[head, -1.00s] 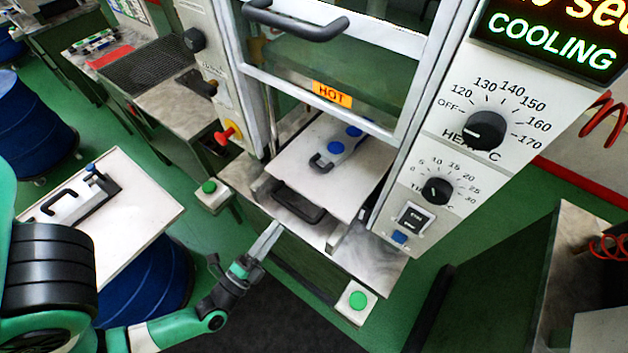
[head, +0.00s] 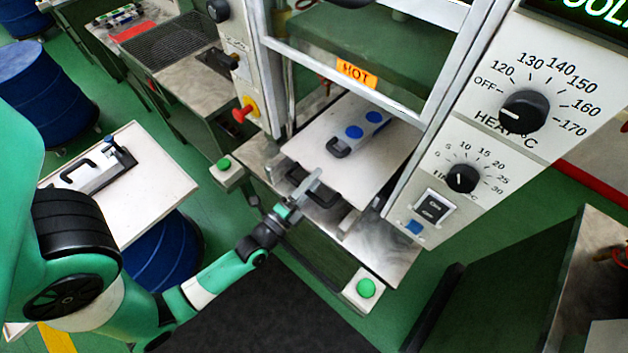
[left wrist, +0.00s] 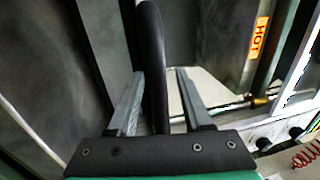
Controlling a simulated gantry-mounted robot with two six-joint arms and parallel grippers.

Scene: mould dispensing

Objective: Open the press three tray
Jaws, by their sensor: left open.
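The press three tray (head: 372,171) is a pale flat plate inside the press under the "HOT" label. It carries a grey mould with blue round parts (head: 354,131). Its black handle (head: 325,192) is at the front edge. My left gripper (head: 308,181) is at this handle, with its fingers over it in the head view. In the left wrist view the dark handle (left wrist: 151,60) stands between the two open fingers (left wrist: 158,88), with a gap on at least the right side. My right gripper is out of view.
A green button box (head: 366,288) stands front right of the press, and another (head: 225,165) front left. The press control panel (head: 470,150) rises at the right. A side table with a white top (head: 160,190) stands at the left. The raised press guard frame (head: 440,115) is above the tray.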

